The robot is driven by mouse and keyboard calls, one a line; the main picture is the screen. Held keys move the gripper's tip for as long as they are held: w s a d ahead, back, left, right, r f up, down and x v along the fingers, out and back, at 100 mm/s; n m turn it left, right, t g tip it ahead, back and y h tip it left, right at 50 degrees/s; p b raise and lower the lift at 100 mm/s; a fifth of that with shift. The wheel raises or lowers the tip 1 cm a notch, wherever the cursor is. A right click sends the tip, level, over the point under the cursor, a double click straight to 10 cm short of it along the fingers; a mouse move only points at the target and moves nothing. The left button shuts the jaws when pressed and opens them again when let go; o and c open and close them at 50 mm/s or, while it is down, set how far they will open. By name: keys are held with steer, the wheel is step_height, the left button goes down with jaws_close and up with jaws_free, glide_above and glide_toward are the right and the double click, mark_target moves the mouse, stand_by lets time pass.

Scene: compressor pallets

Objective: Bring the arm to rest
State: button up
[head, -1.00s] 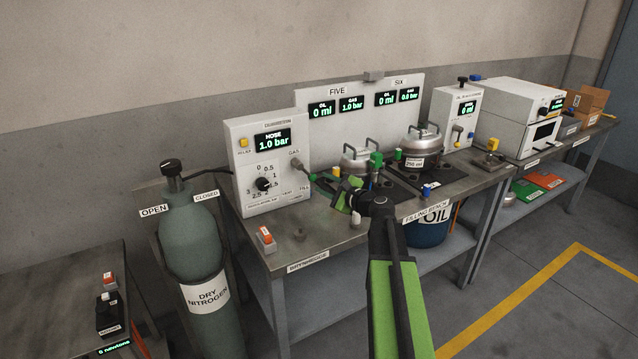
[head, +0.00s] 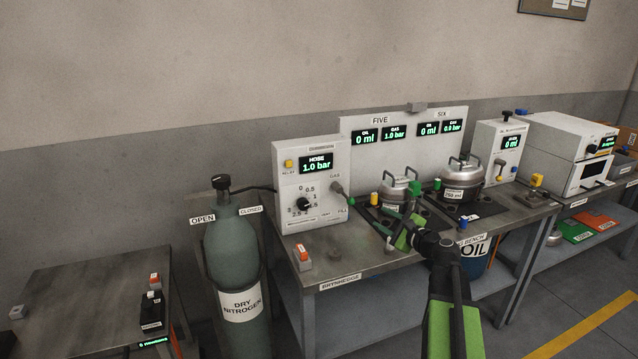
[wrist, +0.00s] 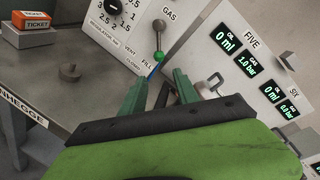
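My gripper (head: 384,226) is over the front of the filling bench (head: 375,262), to the right of and below the gas lever. In the wrist view its two green fingers (wrist: 160,94) stand apart, with nothing seen held between them. The gas lever (wrist: 158,38) with its green knob is beyond the fingertips, apart from them as far as I can tell. It also shows in the head view on the white regulator box (head: 285,207). My arm reaches forward, bent, not folded. The hose display reads 1.0 bar.
Two silver compressors, the left (head: 399,186) and right (head: 460,178), stand close beyond my gripper. A green dry nitrogen cylinder (head: 230,255) stands left of the bench. A lower table (head: 80,300) is at far left. Open floor (head: 560,310) lies right of my arm.

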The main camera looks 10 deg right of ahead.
steer(key=a+n+g+y+p, duration=0.1)
steer(key=a+n+p, duration=0.1)
steer(key=a, duration=0.6)
steer(key=a+n+g+y+p, duration=0.1)
steer(key=a+n+g, duration=0.1)
steer(key=a, duration=0.7)
steer(key=a+n+g+y+p, duration=0.1)
steer(key=a+n+y+p, duration=0.1)
steer(key=a, duration=0.7)
steer(key=shift+w+a+r+n+g+p, duration=0.1)
steer(key=shift+a+r+n+g+p, duration=0.2)
steer(key=shift+n+g+p, duration=0.1)
steer(key=s+a+f+n+g+h+p, duration=0.1)
steer(key=s+a+f+n+g+p, duration=0.2)
steer(key=s+a+f+n+g, duration=0.45)
steer(key=s+d+f+n+g+h, duration=0.2)
steer(key=s+d+n+h, duration=0.1)
steer(key=s, duration=0.4)
steer(key=s+d+f+n+g+h, duration=0.1)
steer(key=s+d+f+n+h, duration=0.2)
steer(key=s+d+n+h, duration=0.1)
steer(key=s+d+n, duration=0.1)
steer(key=s, duration=0.1)
steer(key=shift+s+d+f+g+b, duration=0.3)
steer(key=shift+s+d+g, duration=0.05)
steer(key=shift+s, duration=0.05)
